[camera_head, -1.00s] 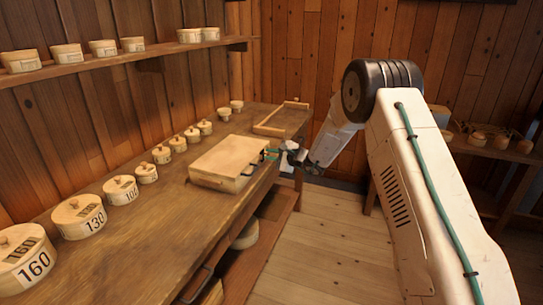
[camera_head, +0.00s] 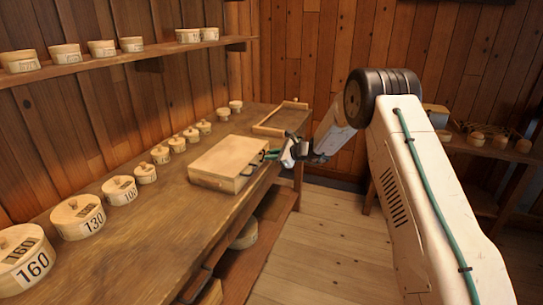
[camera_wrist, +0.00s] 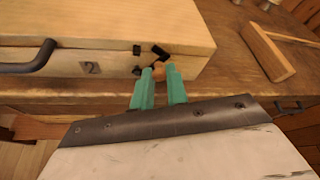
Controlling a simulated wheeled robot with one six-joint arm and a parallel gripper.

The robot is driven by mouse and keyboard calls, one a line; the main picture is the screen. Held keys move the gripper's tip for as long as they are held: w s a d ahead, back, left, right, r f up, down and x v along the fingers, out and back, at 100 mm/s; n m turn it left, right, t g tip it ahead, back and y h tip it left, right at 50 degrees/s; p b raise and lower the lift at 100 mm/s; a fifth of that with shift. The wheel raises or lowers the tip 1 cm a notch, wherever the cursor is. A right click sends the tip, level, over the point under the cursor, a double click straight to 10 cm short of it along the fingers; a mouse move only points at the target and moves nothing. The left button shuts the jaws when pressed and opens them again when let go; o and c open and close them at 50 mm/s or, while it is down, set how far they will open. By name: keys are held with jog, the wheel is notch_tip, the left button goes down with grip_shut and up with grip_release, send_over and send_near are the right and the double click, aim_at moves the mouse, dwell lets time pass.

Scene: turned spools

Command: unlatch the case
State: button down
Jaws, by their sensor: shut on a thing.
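The wooden case (camera_head: 229,160) lies closed on the workbench, its front facing my gripper (camera_head: 271,154). In the wrist view the case (camera_wrist: 105,62) has a "2" on its front and a dark handle (camera_wrist: 30,62) at left. A small dark latch (camera_wrist: 160,50) sits on the front near the right, its lever tilted. My gripper (camera_wrist: 159,74) has green fingers close together at the latch, shut on it. The fingertips partly hide what lies between them, where a small brown-orange bit shows.
The bench (camera_head: 150,215) carries a row of lidded round boxes (camera_head: 80,215) along the wall side. Open floor (camera_head: 310,240) lies right of the bench.

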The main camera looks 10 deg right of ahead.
jog(key=m, duration=0.1)
jog(key=m+g, duration=0.1)
jog(key=f+m+g+y, duration=0.1)
jog(key=shift+w+d+f, duration=0.1)
jog(key=shift+w+d, duration=0.15)
jog(key=shift+w, duration=0.1)
jog(key=shift+m, duration=0.3)
dwell(0.3)
jog(key=c, duration=1.4)
grip_release()
jog(key=shift+v, duration=3.85)
jog(key=shift+d+f, duration=0.1)
